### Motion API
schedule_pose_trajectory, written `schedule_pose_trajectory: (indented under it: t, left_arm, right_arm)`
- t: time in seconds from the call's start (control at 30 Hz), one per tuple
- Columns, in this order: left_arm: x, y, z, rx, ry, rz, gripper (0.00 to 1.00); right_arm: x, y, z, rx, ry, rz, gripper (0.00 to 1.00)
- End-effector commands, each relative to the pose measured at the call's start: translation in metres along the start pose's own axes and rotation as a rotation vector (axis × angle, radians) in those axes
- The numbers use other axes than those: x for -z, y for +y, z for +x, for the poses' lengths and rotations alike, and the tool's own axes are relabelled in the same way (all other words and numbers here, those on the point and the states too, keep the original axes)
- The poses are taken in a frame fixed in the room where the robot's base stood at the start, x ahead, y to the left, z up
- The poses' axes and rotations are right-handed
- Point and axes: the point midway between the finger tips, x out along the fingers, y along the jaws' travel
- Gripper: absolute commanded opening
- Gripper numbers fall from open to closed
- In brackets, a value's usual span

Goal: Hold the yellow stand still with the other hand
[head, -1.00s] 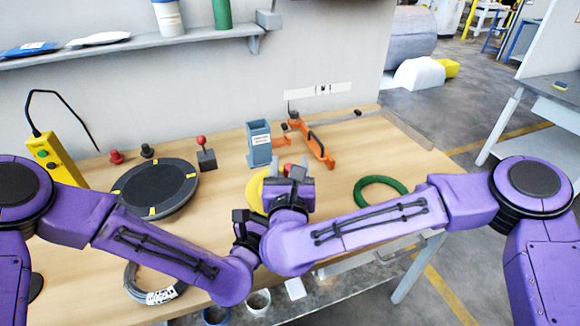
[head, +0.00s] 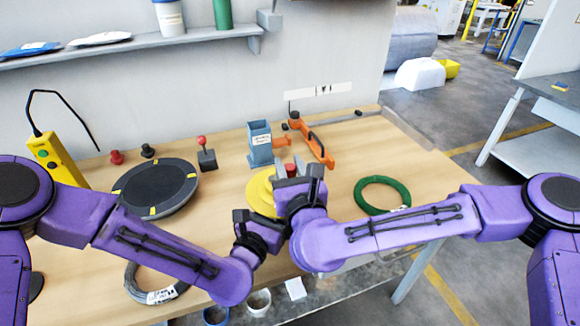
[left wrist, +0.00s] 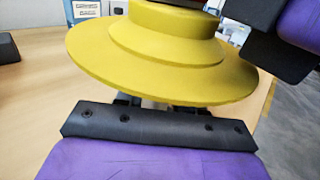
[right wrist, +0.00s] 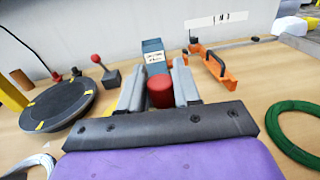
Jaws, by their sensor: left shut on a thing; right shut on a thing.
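The yellow stand (head: 260,188), a stepped round disc, stands on the wooden table behind my grippers. It fills the top of the left wrist view (left wrist: 155,62). My left gripper (head: 246,222) is low at its near side. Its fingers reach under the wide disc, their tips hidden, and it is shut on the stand. My right gripper (head: 300,180) is just above and to the right of the stand. In the right wrist view its two fingers stand either side of a red cylinder (right wrist: 160,91), shut on it. Whether the cylinder joins the stand is hidden.
A green coil (head: 382,195) lies to the right. A black round turntable (head: 155,188) is at the left, with a grey wire coil (head: 150,283) in front. A blue-grey box (head: 260,145) and an orange tool (head: 318,145) stand behind.

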Motion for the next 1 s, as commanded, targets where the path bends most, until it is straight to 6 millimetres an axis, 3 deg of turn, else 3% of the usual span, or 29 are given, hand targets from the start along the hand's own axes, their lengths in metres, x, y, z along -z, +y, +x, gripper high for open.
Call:
schedule_pose_trajectory:
  t: [0.43, 1.0]
  left_arm:
    - [0.0002, -0.0001, -0.0002, 0.000, 0.001, 0.000, 0.00]
    - [0.0004, 0.0003, -0.0003, -0.001, 0.001, 0.000, 0.00]
  right_arm:
    - [-0.0010, -0.0012, 0.0004, -0.242, -0.008, 0.002, 0.02]
    - [-0.0005, 0.0000, -0.0004, -0.291, -0.008, 0.001, 0.02]
